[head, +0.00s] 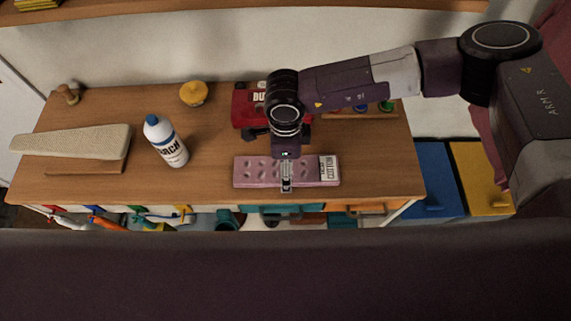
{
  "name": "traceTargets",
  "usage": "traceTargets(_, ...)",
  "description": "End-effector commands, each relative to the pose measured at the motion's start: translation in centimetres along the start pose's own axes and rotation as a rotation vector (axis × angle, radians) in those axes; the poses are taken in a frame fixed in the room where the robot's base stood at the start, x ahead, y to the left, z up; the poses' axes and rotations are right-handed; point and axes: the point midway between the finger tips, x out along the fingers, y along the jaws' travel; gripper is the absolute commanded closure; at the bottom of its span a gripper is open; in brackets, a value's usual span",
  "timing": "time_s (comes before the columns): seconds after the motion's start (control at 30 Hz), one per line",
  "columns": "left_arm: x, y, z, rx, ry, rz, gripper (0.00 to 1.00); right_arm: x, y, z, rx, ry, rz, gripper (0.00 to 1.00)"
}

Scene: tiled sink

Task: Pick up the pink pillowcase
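The pink pillowcase (258,173) is a folded, flat pink pack with rows of small dents and a white label reading COTTON at its right end. It lies near the front edge of the wooden table. My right gripper (286,184) points down over its middle and overlaps it in the head view. I cannot tell whether the fingers touch it, or whether they are open or shut. My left gripper is not in view.
A white bottle with a blue cap (166,142) and a beige ironing board (70,139) stand left on the wooden table (210,178). A yellow pot (194,94) is at the back. A red box (243,106) is partly hidden behind my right arm. Blue (433,180) and yellow (478,175) bins stand right.

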Motion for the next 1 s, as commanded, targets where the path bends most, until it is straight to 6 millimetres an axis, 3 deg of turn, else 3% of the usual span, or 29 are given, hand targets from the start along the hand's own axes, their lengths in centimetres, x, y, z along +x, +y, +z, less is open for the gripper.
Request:
traceTargets(0.33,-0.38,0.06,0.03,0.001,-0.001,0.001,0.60,1.10,0.04,0.03,-0.001,-0.001,0.000,0.18)
traceTargets(0.77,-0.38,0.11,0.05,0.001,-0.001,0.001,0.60,1.05,0.02,0.03,-0.001,-0.001,0.000,0.64)
traceTargets(1.0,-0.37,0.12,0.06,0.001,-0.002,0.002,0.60,0.99,0.00,0.04,-0.001,-0.002,0.000,0.66)
